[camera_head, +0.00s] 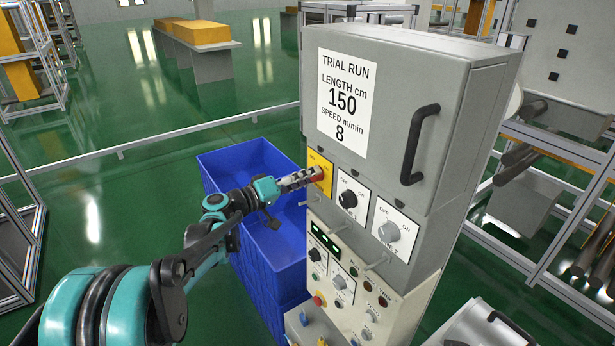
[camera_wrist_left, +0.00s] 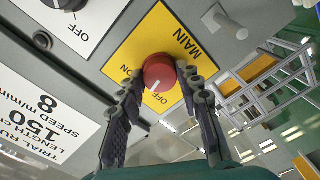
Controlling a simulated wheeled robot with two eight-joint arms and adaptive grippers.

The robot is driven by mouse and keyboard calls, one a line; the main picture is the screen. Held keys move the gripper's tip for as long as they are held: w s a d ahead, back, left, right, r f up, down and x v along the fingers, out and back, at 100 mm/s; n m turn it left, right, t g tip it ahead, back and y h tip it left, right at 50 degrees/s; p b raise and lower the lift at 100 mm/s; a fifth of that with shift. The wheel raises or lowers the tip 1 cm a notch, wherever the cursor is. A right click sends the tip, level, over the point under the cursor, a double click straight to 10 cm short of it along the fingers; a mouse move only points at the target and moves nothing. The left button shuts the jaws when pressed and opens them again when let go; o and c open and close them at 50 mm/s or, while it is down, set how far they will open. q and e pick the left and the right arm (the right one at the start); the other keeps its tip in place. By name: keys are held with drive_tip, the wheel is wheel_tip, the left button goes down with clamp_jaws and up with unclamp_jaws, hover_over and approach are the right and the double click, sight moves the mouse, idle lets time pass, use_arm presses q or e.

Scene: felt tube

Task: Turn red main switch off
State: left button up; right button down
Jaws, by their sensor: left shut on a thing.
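The red main switch (camera_wrist_left: 159,70) is a round knob on a yellow plate marked MAIN, ON and OFF. The yellow plate (camera_head: 321,163) sits low on the left of the grey cabinet's front in the head view. My left gripper (camera_head: 312,176) reaches it from the left and is shut on the red knob. In the left wrist view my left gripper (camera_wrist_left: 161,82) has a dark finger on each side of the knob. The white mark on the knob points down in that view, toward the OFF lettering. The fingers hide most of the knob in the head view.
A black switch (camera_head: 348,199) and a grey switch (camera_head: 389,232) sit right of the main switch. The cabinet has a black handle (camera_head: 419,145). Pegs stick out below the switches, above a lower control panel (camera_head: 345,290). Blue crates (camera_head: 262,235) stand behind my left arm.

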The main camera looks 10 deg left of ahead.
use_arm(q)
drive_tip(key=n, duration=0.6)
drive_tip(key=shift+n, duration=0.3)
idle(0.4)
drive_tip(key=o, duration=1.2)
drive_tip(key=shift+c, duration=0.2)
drive_tip(key=shift+a, duration=0.1)
drive_tip(key=v, duration=1.2)
